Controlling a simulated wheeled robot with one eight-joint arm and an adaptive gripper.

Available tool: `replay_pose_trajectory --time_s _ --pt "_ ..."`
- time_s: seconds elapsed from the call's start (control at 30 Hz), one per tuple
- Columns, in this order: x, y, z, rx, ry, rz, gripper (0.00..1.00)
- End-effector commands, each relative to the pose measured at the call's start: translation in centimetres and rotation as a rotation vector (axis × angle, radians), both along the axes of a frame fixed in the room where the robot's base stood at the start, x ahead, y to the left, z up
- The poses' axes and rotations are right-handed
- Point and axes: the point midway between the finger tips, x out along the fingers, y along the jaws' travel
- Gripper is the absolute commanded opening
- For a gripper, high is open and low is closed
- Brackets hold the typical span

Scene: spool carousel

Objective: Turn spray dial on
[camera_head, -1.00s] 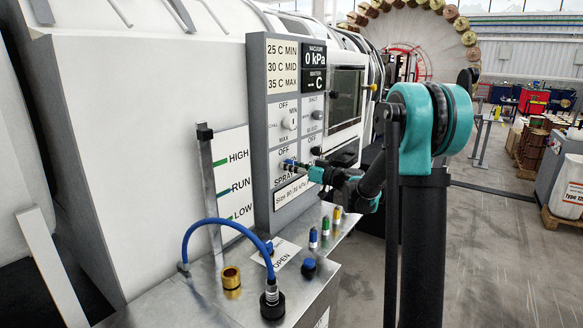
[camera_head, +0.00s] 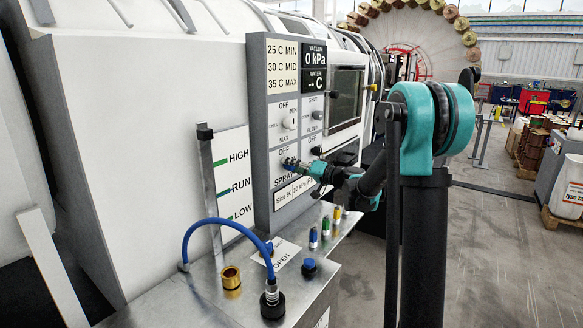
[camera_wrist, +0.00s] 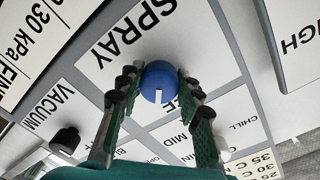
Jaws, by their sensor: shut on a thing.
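The spray dial is a round blue knob with a white mark (camera_wrist: 160,78) in the wrist view. It sits on the white SPRAY label plate (camera_wrist: 135,38), and its mark points down the picture, away from the word SPRAY. My gripper (camera_wrist: 159,82) has one green finger with dark pads on each side of the dial and is shut on it. In the head view my gripper (camera_head: 293,164) reaches the lower part of the grey control panel (camera_head: 262,130). There the dial is mostly hidden by the fingers. The word OFF shows above it.
Another dial (camera_head: 290,122) and black knobs sit on the panel close above and beside my gripper. Below is a metal bench (camera_head: 190,295) with a blue hose (camera_head: 208,222), a brass fitting (camera_head: 231,278) and small coloured plugs.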

Motion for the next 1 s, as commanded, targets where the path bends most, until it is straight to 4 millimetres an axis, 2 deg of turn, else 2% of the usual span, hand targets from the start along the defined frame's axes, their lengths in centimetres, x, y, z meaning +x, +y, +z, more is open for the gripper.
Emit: replay_pose_trajectory --time_s 0.6,1.0 --pt "0.05 -0.11 0.03 0.315 0.476 -0.002 0.06" --pt "0.04 -0.11 0.02 0.453 0.684 -0.002 0.06"
